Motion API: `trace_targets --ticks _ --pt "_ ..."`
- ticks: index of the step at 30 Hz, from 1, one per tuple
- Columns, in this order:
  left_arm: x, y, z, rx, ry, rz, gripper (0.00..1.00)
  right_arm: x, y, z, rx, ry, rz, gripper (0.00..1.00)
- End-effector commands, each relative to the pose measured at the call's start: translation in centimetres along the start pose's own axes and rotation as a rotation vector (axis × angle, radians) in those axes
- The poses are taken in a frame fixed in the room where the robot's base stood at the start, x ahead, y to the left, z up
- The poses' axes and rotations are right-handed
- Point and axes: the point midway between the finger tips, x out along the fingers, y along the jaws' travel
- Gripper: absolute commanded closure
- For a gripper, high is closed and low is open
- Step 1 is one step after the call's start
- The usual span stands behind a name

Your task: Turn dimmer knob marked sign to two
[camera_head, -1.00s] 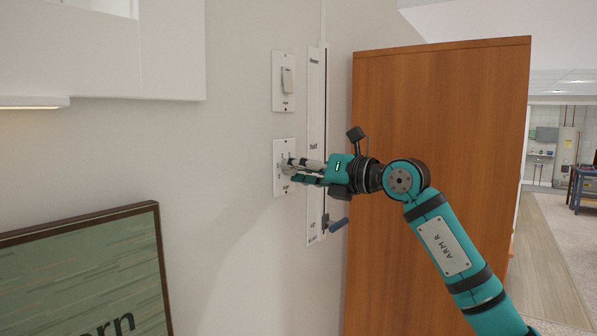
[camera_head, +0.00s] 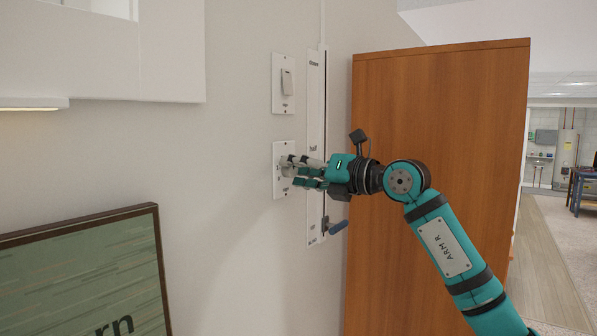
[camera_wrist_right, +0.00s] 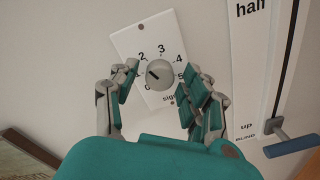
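The dimmer plate (camera_wrist_right: 140,39) is white, with numbers around a round grey knob (camera_wrist_right: 159,74) and a partly hidden word starting "sig" below. In the right wrist view the knob's dark mark is on its left side, pointing up and left, roughly toward the 2; the exact setting is hard to tell. In the head view the right gripper (camera_head: 297,171) is in front of the plate (camera_head: 279,189) and hides most of the knob. My left gripper is out of view.
A switch plate (camera_head: 277,99) is above the dimmer. Right of it runs a tall slider strip (camera_head: 315,105), with a blue-handled lever (camera_head: 338,227) below my right gripper. A wooden cabinet (camera_head: 440,110) stands at right. A framed green picture (camera_head: 85,280) is at lower left.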

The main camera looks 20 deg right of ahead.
Motion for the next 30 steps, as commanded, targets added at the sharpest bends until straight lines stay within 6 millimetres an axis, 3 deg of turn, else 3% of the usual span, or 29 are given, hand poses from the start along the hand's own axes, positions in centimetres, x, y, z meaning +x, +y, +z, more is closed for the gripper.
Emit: trace_targets --ticks 11,14,24,30 --pt "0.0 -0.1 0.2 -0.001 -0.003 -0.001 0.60 -0.5 -0.1 -0.1 -0.001 0.002 -0.002 0.47" --pt "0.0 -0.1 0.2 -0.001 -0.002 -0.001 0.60 -1.8 -0.2 -0.1 -0.002 0.001 -0.004 0.47" --pt "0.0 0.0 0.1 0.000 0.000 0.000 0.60 -8.8 -0.2 -0.1 0.000 0.001 -0.005 0.47" --pt "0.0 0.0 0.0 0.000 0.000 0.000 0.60 -11.4 -0.2 -0.1 0.000 0.002 -0.003 0.47"
